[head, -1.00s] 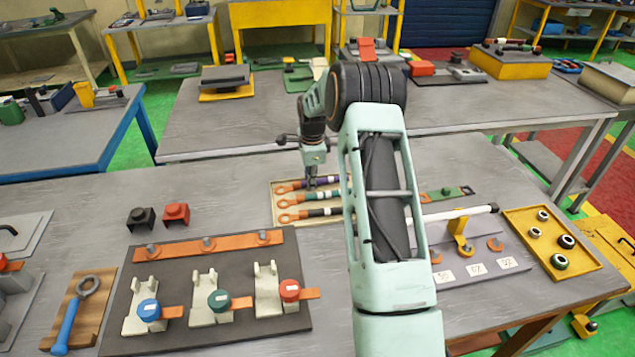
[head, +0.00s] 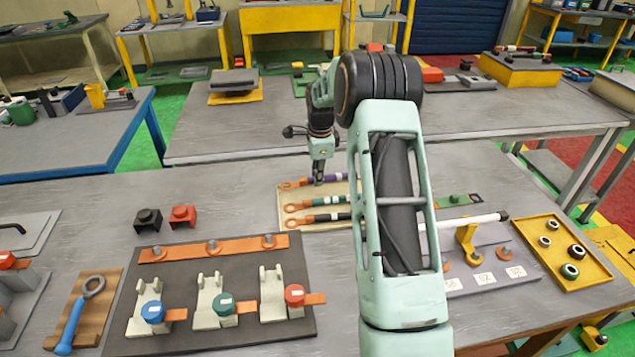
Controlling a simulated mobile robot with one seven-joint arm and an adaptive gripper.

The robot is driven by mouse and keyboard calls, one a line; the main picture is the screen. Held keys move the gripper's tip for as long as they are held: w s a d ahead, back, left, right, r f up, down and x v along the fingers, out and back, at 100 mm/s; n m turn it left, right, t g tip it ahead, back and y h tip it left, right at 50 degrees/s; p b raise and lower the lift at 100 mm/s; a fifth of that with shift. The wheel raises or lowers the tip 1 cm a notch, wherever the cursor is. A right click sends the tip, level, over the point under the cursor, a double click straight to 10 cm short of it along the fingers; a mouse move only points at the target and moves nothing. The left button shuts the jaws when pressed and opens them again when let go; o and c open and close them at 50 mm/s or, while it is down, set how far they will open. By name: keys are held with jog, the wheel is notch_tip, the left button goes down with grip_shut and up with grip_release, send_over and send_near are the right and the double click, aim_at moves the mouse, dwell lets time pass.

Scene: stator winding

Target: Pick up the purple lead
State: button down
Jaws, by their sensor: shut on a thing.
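The purple lead (head: 342,177) is the top one of three leads in a shallow wooden tray (head: 290,217) at the middle of the bench. It has an orange ring terminal at its left end and white bands. My gripper (head: 319,181) points down at the lead's left part and is shut on it. The fingertips are small in the picture, and I cannot tell whether the lead is clear of the tray. A green lead (head: 330,200) and a black lead (head: 328,217) lie below it in the tray. My arm hides the right ends of the leads.
A dark board (head: 235,250) with an orange bar and three clamps stands front left. A black block (head: 148,219) and a red block (head: 183,216) lie behind it. A yellow tray (head: 540,230) with several rings is at right. A white rod on a yellow support (head: 467,240) stands beside my arm.

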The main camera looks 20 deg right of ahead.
jog(key=s+a+r+b, duration=0.2)
jog(key=s+a+r, duration=0.2)
jog(key=s+r, duration=0.4)
jog(key=shift+s+r, duration=0.4)
jog(key=shift+s, duration=1.8)
